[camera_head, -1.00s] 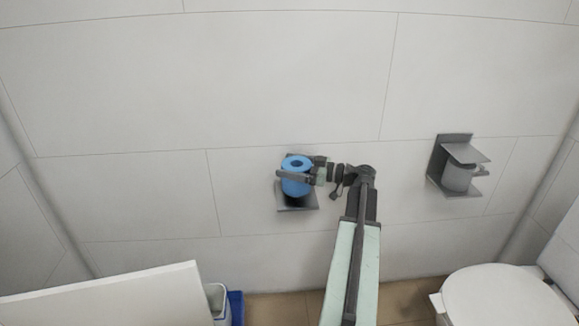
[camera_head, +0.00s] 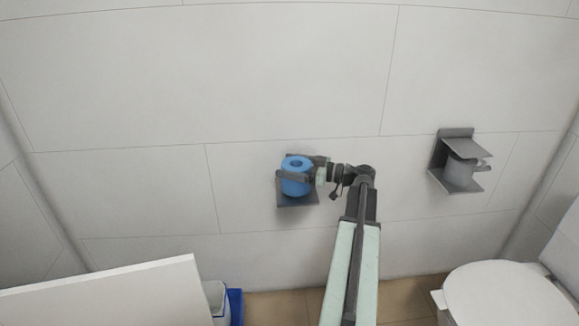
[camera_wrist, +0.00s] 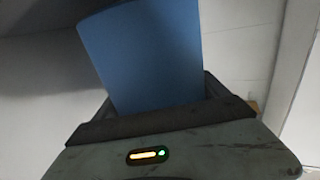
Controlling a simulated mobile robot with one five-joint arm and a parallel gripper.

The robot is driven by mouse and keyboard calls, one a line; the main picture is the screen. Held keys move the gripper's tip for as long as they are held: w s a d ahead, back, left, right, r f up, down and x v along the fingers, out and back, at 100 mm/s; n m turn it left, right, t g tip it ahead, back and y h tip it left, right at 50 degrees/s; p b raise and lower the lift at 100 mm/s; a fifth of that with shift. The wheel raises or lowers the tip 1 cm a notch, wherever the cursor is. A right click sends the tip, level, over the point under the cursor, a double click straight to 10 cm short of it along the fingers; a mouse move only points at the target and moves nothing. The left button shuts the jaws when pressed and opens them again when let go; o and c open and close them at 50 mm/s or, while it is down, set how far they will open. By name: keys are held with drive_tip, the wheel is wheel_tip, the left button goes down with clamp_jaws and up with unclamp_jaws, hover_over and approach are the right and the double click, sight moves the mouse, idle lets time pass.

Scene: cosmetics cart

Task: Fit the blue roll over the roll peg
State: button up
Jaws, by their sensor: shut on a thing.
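The blue roll (camera_head: 296,187) is upright at the wall-mounted grey holder (camera_head: 297,202), above its lower plate, with its dark centre hole facing up. My gripper (camera_head: 294,177) comes from the right and is shut around the roll's side. In the wrist view the blue roll (camera_wrist: 145,55) fills the space between my jaws (camera_wrist: 160,115), slightly tilted in the picture. The roll peg is not visible; the roll covers the place above the plate. I cannot tell whether the peg is inside the roll's hole or whether the roll touches the plate.
A second grey holder (camera_head: 448,150) with a grey-white roll (camera_head: 460,173) is on the wall at the right. A toilet (camera_head: 500,295) stands at the lower right. A white panel (camera_head: 110,295) and a blue-and-white bin (camera_head: 235,305) are at the lower left. The wall above is clear.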

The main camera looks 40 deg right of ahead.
drive_tip(key=shift+f+b, duration=0.35)
drive_tip(key=shift+f, duration=0.1)
drive_tip(key=o, duration=1.3)
drive_tip(key=shift+v, duration=3.9)
